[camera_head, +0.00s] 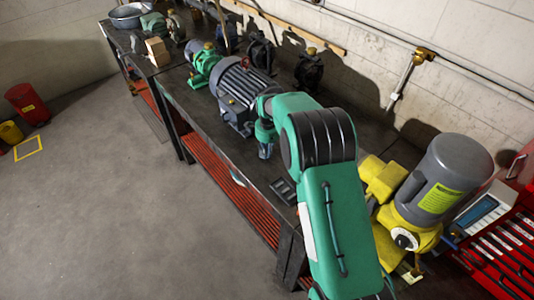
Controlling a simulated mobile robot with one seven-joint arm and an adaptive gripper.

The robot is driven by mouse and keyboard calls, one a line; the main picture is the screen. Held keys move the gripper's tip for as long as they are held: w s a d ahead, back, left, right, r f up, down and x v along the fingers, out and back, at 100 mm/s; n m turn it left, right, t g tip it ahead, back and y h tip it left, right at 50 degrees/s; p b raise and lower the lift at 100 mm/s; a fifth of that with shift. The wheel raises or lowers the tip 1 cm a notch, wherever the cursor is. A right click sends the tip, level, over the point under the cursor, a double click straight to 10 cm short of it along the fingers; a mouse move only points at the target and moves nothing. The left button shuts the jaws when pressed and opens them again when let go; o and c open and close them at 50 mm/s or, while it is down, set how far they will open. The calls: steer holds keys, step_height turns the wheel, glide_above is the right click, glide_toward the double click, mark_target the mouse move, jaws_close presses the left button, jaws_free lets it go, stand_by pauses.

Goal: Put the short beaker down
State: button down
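My green arm with black bands reaches from the lower middle of the head view toward the workbench (222,138). Its end points down, and my gripper (265,151) is a small grey-blue shape just above or at the bench's front part, beside the big grey motor. The fingers are too small and dark to tell open from shut. I cannot make out a short beaker; whether one is in or under the gripper is unclear.
A grey finned motor (240,92) stands left of my gripper, with a green pump (203,66) beyond it. A dark flat item (284,190) lies to the right. A yellow-and-grey motor (445,185) and red tool drawer (505,250) are further right.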

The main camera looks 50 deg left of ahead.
steer(key=shift+f, duration=0.1)
steer(key=c, duration=1.9)
jaws_free()
steer(key=shift+c, duration=0.2)
step_height(320, 180, up, 12)
steer(key=shift+d, duration=0.2)
steer(key=shift+r, duration=0.2)
